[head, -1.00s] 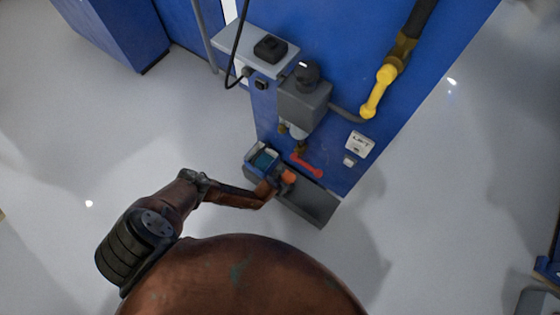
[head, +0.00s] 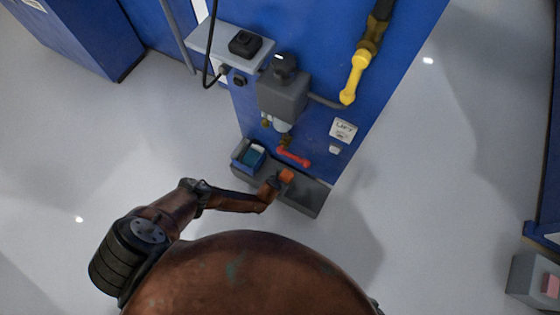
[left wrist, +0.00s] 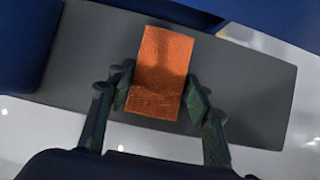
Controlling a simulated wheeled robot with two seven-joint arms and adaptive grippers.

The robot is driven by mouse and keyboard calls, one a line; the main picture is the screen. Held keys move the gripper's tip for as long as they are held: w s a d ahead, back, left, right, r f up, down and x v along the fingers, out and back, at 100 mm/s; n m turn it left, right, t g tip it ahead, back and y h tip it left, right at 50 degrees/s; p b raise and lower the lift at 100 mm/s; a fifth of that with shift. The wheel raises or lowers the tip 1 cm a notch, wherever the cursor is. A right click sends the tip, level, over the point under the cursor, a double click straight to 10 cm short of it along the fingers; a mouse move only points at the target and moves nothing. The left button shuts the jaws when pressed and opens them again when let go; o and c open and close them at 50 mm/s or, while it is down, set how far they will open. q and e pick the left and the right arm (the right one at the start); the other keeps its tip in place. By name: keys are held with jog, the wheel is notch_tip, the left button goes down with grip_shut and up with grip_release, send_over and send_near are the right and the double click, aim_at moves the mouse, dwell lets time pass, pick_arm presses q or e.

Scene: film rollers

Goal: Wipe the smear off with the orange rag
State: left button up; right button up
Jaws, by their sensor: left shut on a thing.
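The orange rag (head: 287,176) is in my left gripper (head: 279,181), over the grey tray (head: 308,205) at the foot of the blue panel. In the left wrist view the rag (left wrist: 160,75) is a flat orange rectangle between the two fingers of the left gripper (left wrist: 158,84), which is shut on it. The grey tray surface (left wrist: 245,95) lies behind the rag. I cannot tell whether the rag touches it. I see no smear in either view; the rag and gripper cover part of the tray. My right gripper is not in view.
A blue box with teal contents (head: 249,156) sits at the tray's left end. A red handle (head: 293,157), a grey unit (head: 282,95) and a yellow lever (head: 353,78) stick out from the blue panel (head: 325,75).

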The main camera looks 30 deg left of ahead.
pick_arm(q)
jog(key=shift+s+d+f, duration=0.1)
jog(key=shift+d, duration=0.55)
jog(key=shift+s+d+f, duration=0.1)
jog(key=shift+d, duration=0.55)
jog(key=shift+r, duration=0.1)
